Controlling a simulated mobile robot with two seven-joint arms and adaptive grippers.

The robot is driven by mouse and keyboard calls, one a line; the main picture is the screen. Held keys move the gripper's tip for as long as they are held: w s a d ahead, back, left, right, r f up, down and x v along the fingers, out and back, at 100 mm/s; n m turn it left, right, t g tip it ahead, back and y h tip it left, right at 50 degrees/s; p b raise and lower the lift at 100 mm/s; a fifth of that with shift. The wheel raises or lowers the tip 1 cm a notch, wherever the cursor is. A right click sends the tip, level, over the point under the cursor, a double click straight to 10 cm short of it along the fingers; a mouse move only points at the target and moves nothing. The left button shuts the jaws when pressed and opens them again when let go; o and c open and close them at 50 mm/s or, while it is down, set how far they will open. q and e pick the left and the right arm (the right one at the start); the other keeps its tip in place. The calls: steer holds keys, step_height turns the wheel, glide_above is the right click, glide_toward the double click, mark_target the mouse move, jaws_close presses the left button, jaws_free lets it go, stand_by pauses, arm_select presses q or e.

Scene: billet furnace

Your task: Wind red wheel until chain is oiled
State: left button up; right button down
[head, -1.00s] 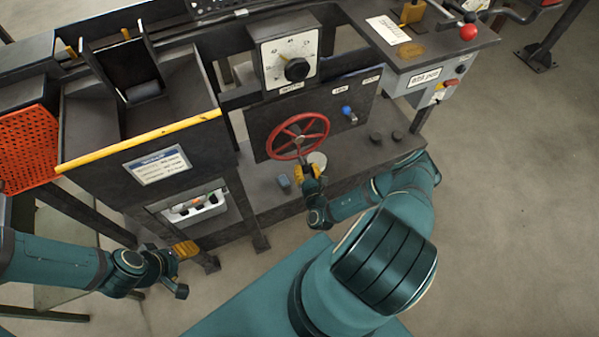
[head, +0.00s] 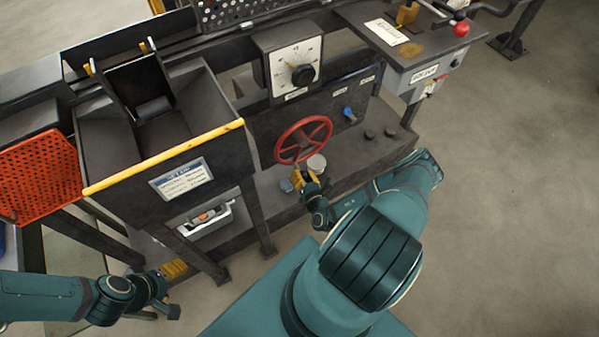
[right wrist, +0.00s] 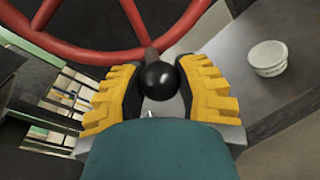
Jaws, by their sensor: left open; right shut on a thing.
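The red wheel (head: 303,139) stands on the front of the dark machine, below a white dial box. Its rim and spokes fill the top left of the right wrist view (right wrist: 100,52). My right gripper (head: 306,180) is at the wheel's lower edge. In the right wrist view its yellow-padded fingers are shut on the black ball knob (right wrist: 160,80) of the wheel's handle. My left gripper (head: 174,290) is open and empty at the lower left, near the machine's legs and away from the wheel. I cannot make out a chain.
A small white cup (head: 317,163) stands on the ledge close to the wheel. A blue-knobbed lever (head: 348,112) is to its right. The dial box (head: 288,62) hangs above. A hopper with a yellow edge bar (head: 165,157) and an orange perforated panel (head: 40,180) are left. Floor at right is clear.

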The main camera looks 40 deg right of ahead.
steer(key=shift+w+a+r+m+y+p, duration=0.2)
steer(key=shift+a+r+m+p, duration=0.25)
steer(key=shift+a+m, duration=0.3)
steer(key=shift+w+a+r+m+y+p, duration=0.1)
steer(key=shift+a+r+m+y+p, duration=0.1)
steer(key=shift+a+r+m+p, duration=0.45)
steer(key=shift+w+a+r+m+y+p, duration=0.1)
steer(key=shift+a+r+m+y+p, duration=0.15)
steer(key=shift+a+m, duration=0.6)
steer(key=c, duration=0.6)
jaws_free()
steer(key=shift+r, duration=0.1)
steer(key=shift+d, duration=0.15)
steer(key=v, duration=1.2)
steer(key=shift+r, duration=0.1)
